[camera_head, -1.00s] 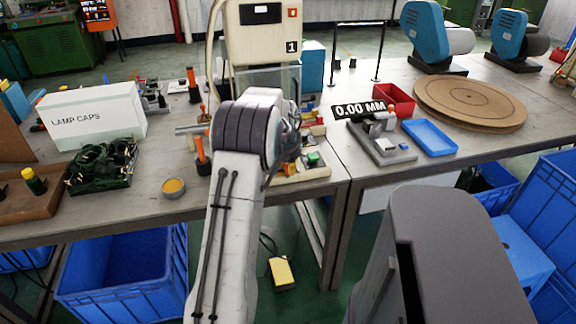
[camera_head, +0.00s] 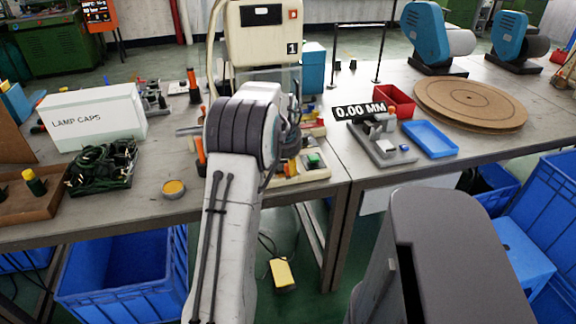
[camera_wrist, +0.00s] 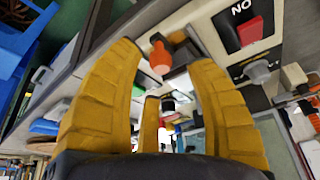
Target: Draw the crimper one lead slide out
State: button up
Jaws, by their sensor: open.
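Crimper one (camera_head: 262,38) is the cream machine marked "1" at the back of the bench, behind my arm in the head view. My arm hides its front and most of its lower part. In the wrist view my gripper (camera_wrist: 166,72) has its yellow fingers spread, with nothing held between them. An orange-tipped knob (camera_wrist: 160,57) shows between the fingers, beyond them; I cannot tell whether it belongs to the lead slide. My gripper is hidden behind my arm in the head view.
A white LAMP CAPS box (camera_head: 93,118), a tray of dark cables (camera_head: 103,166) and a yellow-topped round tin (camera_head: 174,188) stand left. Right are a grey gauge fixture (camera_head: 383,147) and blue tray (camera_head: 430,138). A red button (camera_wrist: 250,30) shows in the wrist view.

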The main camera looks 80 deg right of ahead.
jog(key=v, duration=0.9)
jog(key=shift+a+f, duration=0.1)
dwell(0.6)
jog(key=w+a+f+y, duration=0.1)
jog(key=a+f+y, duration=0.1)
jog(key=a+f, duration=0.35)
jog(key=w+a+f+y, duration=0.1)
jog(key=a+f+y, duration=0.1)
jog(key=a, duration=0.7)
jog(key=w+a+r+n+t+p, duration=0.1)
jog(key=w+a+r+n+p, duration=0.2)
jog(key=a, duration=0.9)
jog(key=w+a+r+n+t+p, duration=0.1)
jog(key=w+a+r+n+p, duration=0.2)
jog(key=w+a+r+n, duration=0.4)
jog(key=w+a+r+n+t+p, duration=0.1)
jog(key=w+a+r+n+p, duration=0.2)
jog(key=a, duration=1.6)
jog(key=w+r+n, duration=0.3)
jog(key=w+n, duration=0.1)
jog(key=n, duration=0.1)
jog(key=shift+w+t, duration=0.3)
jog(key=shift+w, duration=0.05)
